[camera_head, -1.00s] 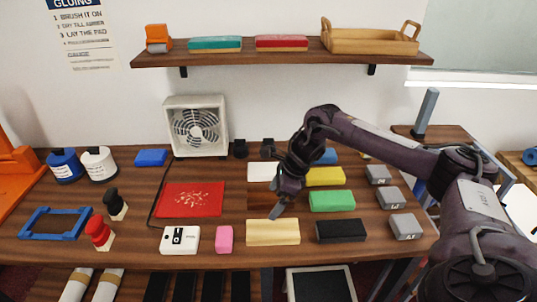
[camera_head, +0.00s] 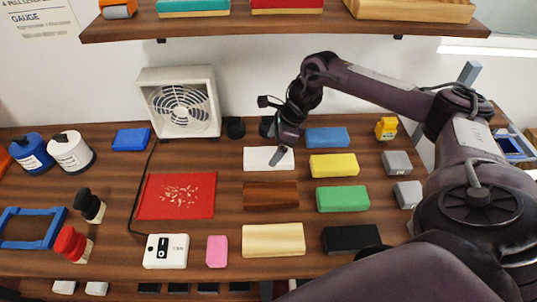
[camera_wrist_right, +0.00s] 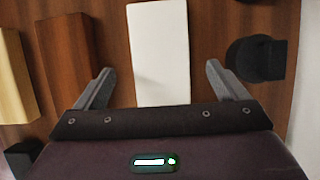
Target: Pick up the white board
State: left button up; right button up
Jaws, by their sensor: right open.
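The white board (camera_head: 262,158) lies flat on the wooden counter, in front of the fan and behind a brown board. My right gripper (camera_head: 282,152) is above it, and its fingers cover part of the board's right side in the head view. In the right wrist view the white board (camera_wrist_right: 160,55) runs between the two open fingers of the right gripper (camera_wrist_right: 160,85), with a gap on each side. Its near end is hidden behind the gripper body. My left gripper is not in view.
A brown board (camera_head: 270,195) and a cream board (camera_head: 273,240) lie in front of the white one. Blue (camera_head: 327,137), yellow (camera_head: 334,165) and green (camera_head: 342,199) blocks lie to the right. A dark round object (camera_wrist_right: 252,60) is close to one finger. A fan (camera_head: 180,102) stands behind.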

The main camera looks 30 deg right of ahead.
aim_at(268, 155)
jog(key=p+x, duration=0.1)
jog(key=x, duration=0.3)
jog(key=shift+p, duration=0.3)
jog(key=shift+f, duration=0.35)
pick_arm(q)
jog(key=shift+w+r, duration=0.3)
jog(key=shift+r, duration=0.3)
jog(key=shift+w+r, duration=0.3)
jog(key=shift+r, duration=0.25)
pick_arm(e)
jog(key=shift+c, duration=0.2)
jog(key=c, duration=1.1)
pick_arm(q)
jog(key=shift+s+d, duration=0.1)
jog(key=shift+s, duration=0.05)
pick_arm(e)
jog(key=shift+w, duration=0.1)
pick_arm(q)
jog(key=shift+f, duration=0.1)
